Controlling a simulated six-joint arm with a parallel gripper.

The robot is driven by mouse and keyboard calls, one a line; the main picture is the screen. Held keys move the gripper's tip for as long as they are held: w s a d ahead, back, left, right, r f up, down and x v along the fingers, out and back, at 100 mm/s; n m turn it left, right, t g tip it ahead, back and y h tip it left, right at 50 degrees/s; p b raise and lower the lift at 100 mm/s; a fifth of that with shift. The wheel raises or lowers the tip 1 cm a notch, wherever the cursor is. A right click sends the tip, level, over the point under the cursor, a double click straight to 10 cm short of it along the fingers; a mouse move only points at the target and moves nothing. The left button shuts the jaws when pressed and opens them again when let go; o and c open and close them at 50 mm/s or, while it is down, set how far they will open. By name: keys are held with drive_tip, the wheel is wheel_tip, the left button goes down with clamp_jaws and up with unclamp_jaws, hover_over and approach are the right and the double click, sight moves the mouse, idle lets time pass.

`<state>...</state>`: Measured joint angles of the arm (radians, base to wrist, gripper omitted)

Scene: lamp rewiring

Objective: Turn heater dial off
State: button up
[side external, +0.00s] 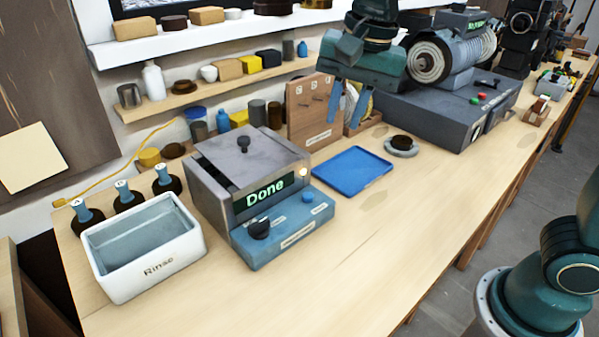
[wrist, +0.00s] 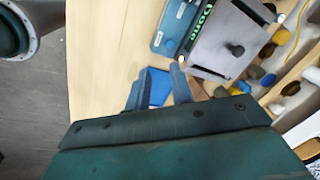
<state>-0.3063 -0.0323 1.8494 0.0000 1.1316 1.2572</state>
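The heater (side external: 250,190) is a grey and blue box on the bench, with a lit green "Done" display (side external: 266,193). Its black dial (side external: 259,228) is on the sloped blue front panel, with a small blue button (side external: 308,196) to its right. The fingers also show in the wrist view (wrist: 156,90), over the blue tray.
A white "Rinse" basin (side external: 150,255) stands left of the heater, with several dark-based blue-topped pieces behind it. A blue tray (side external: 351,172) lies to the right. A wooden pegboard (side external: 312,108) stands behind. A grey motor machine (side external: 445,100) is farther right. The front bench is clear.

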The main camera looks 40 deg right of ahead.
sight(259, 222)
drive_tip(key=w+a+f+m+g, duration=0.1)
drive_tip(key=w+a+f+m, duration=0.2)
drive_tip(key=a, duration=0.3)
drive_tip(key=w+a+f+m+g, duration=0.1)
drive_tip(key=w+a+f+m, duration=0.2)
drive_tip(key=a, duration=0.3)
drive_tip(key=shift+w+a+f+m+h, duration=0.25)
drive_tip(key=shift+w+m, duration=0.35)
drive_tip(key=shift+w, duration=0.3)
drive_tip(key=shift+f, duration=0.1)
wheel_tip(259, 222, down, 14)
drive_tip(key=shift+r, duration=0.25)
clamp_jaws()
